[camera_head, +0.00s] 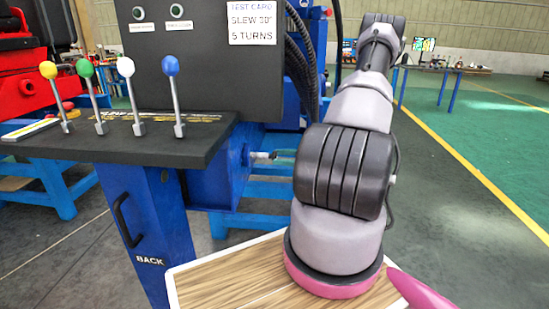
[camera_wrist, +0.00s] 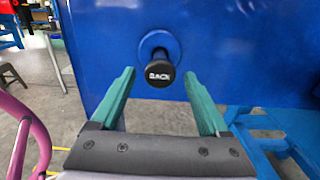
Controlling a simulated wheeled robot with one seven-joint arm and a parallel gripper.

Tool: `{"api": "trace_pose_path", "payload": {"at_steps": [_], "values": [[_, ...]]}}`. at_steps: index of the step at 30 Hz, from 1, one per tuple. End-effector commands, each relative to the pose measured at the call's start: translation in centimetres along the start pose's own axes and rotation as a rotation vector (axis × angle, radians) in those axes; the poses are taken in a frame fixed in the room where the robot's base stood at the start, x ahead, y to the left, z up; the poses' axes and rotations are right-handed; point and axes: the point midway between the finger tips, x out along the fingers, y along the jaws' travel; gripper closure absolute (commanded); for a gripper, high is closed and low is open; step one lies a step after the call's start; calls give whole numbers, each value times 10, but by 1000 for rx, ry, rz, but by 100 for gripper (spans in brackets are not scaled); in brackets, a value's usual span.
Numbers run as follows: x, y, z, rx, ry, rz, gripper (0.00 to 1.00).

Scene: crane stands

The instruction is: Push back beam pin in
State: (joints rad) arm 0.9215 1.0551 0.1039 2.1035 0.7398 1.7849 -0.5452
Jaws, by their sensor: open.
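The back beam pin (camera_wrist: 160,73) has a round black head marked BACK, seen nearly end-on in the wrist view. It stands out from a round blue collar (camera_wrist: 148,44) on the blue beam face (camera_wrist: 235,50). In the head view a silver shaft (camera_head: 262,157) juts from the blue beam beside my arm; its outer end is hard to make out there. My gripper (camera_wrist: 159,80) is open, with one green finger on each side of the pin head and visible gaps. I cannot tell whether the head lies between the fingertips or just beyond them. My arm hides the gripper in the head view.
A black console shelf (camera_head: 120,135) with several coloured levers stands left, above a blue post (camera_head: 150,225) marked BACK with a black handle. A blue leg frame (camera_wrist: 275,140) is low right in the wrist view. Open green floor (camera_head: 480,130) lies to the right.

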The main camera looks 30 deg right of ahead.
Motion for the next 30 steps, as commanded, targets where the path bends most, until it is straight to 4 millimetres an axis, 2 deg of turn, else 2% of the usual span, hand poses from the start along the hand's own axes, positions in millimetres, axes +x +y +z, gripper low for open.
{"api": "trace_pose_path", "payload": {"at_steps": [3,6,16,17,18,22,23,30], "values": [[16,0,0,0,-1,2,21],[24,0,0,1,-1,1,21],[27,0,0,0,0,0,21],[27,0,0,0,0,0,29],[27,0,0,0,0,0,44],[27,0,0,0,0,0,94],[27,0,0,0,0,0,100],[27,0,0,0,0,0,100]]}}
